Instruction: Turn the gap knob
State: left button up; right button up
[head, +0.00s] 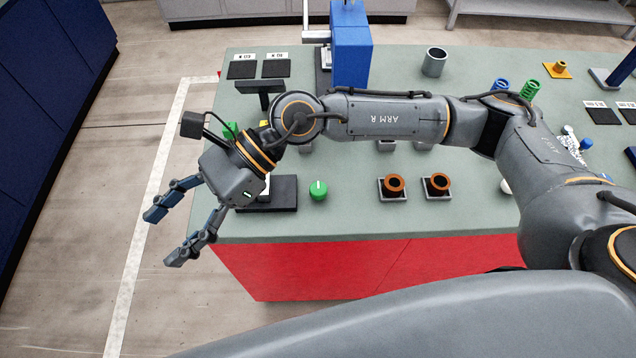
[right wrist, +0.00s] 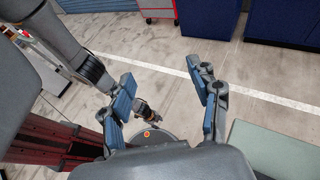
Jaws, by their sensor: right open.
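A round green knob (head: 318,190) with a pale mark on top is at the front left of the green bench top in the head view. It sits just right of a dark block and is not covered by my arm. My right gripper (head: 163,236) is open and empty, past the bench's left edge and over the floor, left of the knob and apart from it. In the right wrist view my right gripper's fingers (right wrist: 162,75) are spread, with only floor and parts of my own body between them. The knob does not show there. My left gripper is not clearly seen.
Two brown-orange rings (head: 393,184) on grey holders stand right of the knob. A blue post (head: 351,50) and a grey cup (head: 434,62) stand farther back. My right arm spans the bench above several small items. The floor (head: 90,260) left of the bench is clear.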

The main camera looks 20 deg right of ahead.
jog(key=w+d+f+n+t+h, duration=0.1)
jog(key=w+d+f+n+h, duration=0.15)
jog(key=d+f, duration=0.2)
jog(key=w+d+f+n+t+h, duration=0.1)
jog(key=w+d+f+h, duration=0.2)
jog(key=d+h, duration=0.15)
jog(key=t+h, duration=0.2)
jog(key=h, duration=0.4)
send_near(318, 188)
jog(key=shift+n, duration=0.35)
jog(key=f+p, duration=0.2)
jog(key=f, duration=0.1)
jog(key=f+p, duration=0.2)
jog(key=f, duration=0.2)
jog(key=shift+s, duration=0.2)
jog(key=shift+f+p, duration=0.4)
jog(key=shift+f, duration=0.45)
jog(key=shift+c, duration=0.6)
jog(key=c, duration=1)
